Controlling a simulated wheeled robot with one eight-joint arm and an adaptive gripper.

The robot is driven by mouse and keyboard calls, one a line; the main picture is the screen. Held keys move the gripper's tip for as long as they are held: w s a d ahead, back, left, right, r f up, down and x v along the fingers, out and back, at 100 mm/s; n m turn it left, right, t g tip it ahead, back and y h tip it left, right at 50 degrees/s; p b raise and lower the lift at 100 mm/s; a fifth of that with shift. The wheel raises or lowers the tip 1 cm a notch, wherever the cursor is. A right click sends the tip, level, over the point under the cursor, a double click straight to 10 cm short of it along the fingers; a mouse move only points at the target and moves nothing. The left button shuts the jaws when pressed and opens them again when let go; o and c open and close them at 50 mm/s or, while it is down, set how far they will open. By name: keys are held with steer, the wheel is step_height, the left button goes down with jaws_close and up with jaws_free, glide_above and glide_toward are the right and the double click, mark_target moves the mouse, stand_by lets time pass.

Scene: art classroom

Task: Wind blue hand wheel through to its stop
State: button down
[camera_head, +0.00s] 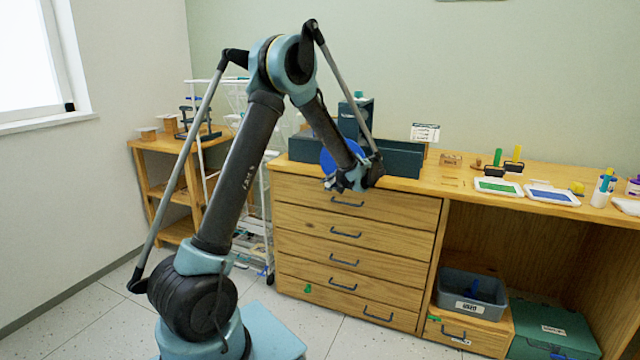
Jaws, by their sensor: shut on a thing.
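The blue hand wheel (330,160) shows as a bright blue disc at the front of a dark green-grey machine (402,160) on the wooden counter. My arm's last link hides part of the wheel. My gripper (335,184) is at the wheel's lower edge, in front of the top drawer's upper edge. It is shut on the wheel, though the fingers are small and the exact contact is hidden. The wheel's turn angle and its stop cannot be made out.
The counter (455,181) carries a small sign (425,133), stamps or rollers, a green pad (498,187), a blue pad (551,195) and bottles to the right. Below are drawers (345,232), a grey bin (470,291) and a green box (553,331). A white rack stands left.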

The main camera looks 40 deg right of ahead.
steer(key=shift+s+d, duration=0.1)
steer(key=shift+s, duration=0.1)
stand_by(0.4)
steer(key=c, duration=1.4)
jaws_free()
steer(key=shift+c, duration=0.2)
steer(key=shift+s, duration=0.1)
steer(key=v, duration=1.1)
steer(key=shift+s+r, duration=0.15)
steer(key=shift+s, duration=0.15)
